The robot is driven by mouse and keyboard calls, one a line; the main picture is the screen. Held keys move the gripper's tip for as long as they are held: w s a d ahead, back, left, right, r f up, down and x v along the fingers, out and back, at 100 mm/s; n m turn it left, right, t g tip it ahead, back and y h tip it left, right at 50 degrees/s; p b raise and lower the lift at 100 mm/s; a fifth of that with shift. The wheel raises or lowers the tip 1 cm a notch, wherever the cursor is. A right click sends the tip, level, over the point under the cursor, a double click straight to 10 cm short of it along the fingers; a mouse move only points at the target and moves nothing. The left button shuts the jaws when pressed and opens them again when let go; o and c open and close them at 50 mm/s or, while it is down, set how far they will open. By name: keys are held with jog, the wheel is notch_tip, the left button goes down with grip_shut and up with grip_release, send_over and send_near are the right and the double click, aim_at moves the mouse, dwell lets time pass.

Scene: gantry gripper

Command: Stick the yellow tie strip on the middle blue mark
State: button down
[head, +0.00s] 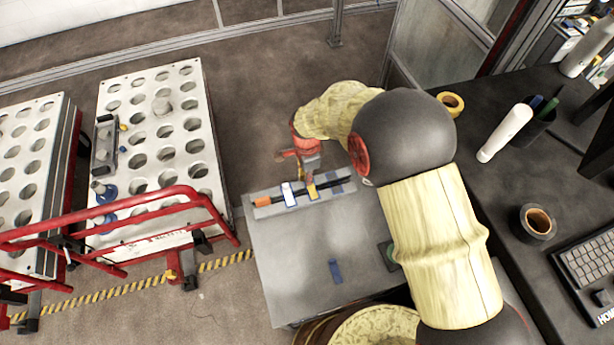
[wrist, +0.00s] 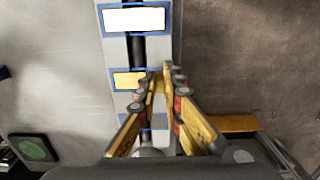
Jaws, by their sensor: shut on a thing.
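The yellow tie strip (head: 312,191) lies across the black cable at the middle blue mark, and it also shows in the wrist view (wrist: 127,80) with blue edging around it. My gripper (wrist: 166,82) is shut on the strip's right end in the wrist view. I cannot tell whether the strip is pressed flat. The black cable (head: 275,203) lies along a grey board (head: 265,212) on the table. A white strip (head: 289,194) covers the left blue mark and shows at the top of the wrist view (wrist: 134,19). Another blue mark (head: 337,183) is right of my gripper.
A loose blue piece (head: 335,270) lies on the grey table (head: 300,265), which is otherwise mostly clear in front. A dark square with a green disc (wrist: 33,149) sits on the table. A red rail (head: 130,208) and perforated white racks (head: 160,130) stand left of the table.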

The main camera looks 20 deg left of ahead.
jog(key=c, duration=1.9)
grip_release()
jog(key=shift+o, duration=0.3)
jog(key=o, duration=0.4)
jog(key=shift+c, duration=0.2)
jog(key=shift+o, duration=0.5)
jog(key=shift+r+p, duration=2.2)
jog(key=shift+r, duration=1.3)
